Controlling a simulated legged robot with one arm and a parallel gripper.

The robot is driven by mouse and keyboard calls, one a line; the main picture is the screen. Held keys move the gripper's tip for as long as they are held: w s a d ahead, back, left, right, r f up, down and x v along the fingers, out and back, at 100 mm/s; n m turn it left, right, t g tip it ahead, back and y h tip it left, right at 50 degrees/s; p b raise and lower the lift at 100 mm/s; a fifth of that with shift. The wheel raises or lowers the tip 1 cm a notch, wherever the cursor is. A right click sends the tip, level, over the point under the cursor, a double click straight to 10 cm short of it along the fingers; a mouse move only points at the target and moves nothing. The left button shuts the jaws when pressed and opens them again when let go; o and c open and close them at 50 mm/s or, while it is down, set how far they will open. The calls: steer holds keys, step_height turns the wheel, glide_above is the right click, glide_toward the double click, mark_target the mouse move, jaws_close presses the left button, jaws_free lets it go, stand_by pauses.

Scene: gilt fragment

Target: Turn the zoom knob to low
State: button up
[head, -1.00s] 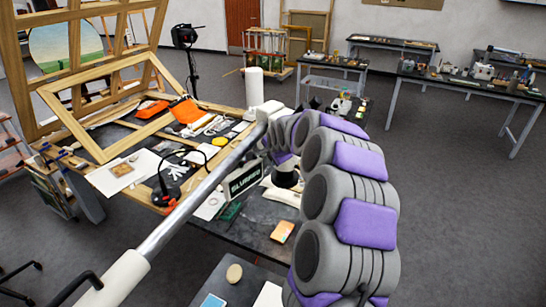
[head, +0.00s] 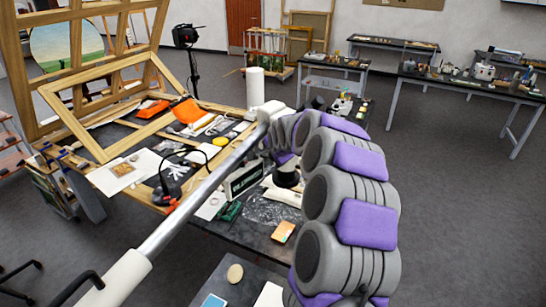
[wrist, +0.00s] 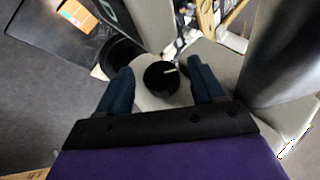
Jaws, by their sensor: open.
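The zoom knob (wrist: 161,79) is a round black knob with a short white line, in the middle of the wrist view. The line points from near its centre toward the upper right. It sits on a pale grey body (wrist: 148,101). My gripper (wrist: 161,68) has its two dark blue fingers apart, one on each side of the knob. A gap shows between each finger and the knob, so the gripper is open and holds nothing. In the head view, my grey and purple arm hides the gripper and the knob.
A dark sign with white lettering (head: 244,180) stands on the worktable by my arm. A black round part (head: 287,176) and an orange block (head: 283,232) are nearby. A wooden frame (head: 108,150) and papers crowd the left. Open floor (head: 460,220) lies right.

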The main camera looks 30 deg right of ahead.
steer(key=b+v, duration=0.2)
steer(key=v, duration=1.5)
steer(key=shift+s, duration=0.1)
steer(key=shift+c, duration=0.2)
steer(key=w+d+f+n+t+b, duration=0.1)
steer(key=d+f+t, duration=0.1)
steer(key=f, duration=0.4)
steer(key=w+d+f+t+b, duration=0.2)
steer(key=d+f, duration=0.1)
steer(key=f, duration=0.3)
steer(key=w+d+f+n+t+h+b, duration=0.1)
steer(key=d+f+t+b, duration=0.1)
steer(key=f, duration=0.4)
steer(key=shift+w+d+f+n, duration=0.3)
steer(key=shift+w+f, duration=0.05)
steer(key=shift+f, duration=0.05)
steer(key=s+a+f+m+t+y, duration=0.1)
steer(key=s+a+m+t+y, duration=0.3)
steer(key=s+t, duration=0.45)
steer(key=shift+m, duration=0.6)
steer(key=x, duration=1.1)
steer(key=d+x, duration=0.1)
steer(key=x, duration=0.4)
steer(key=shift+w, duration=0.4)
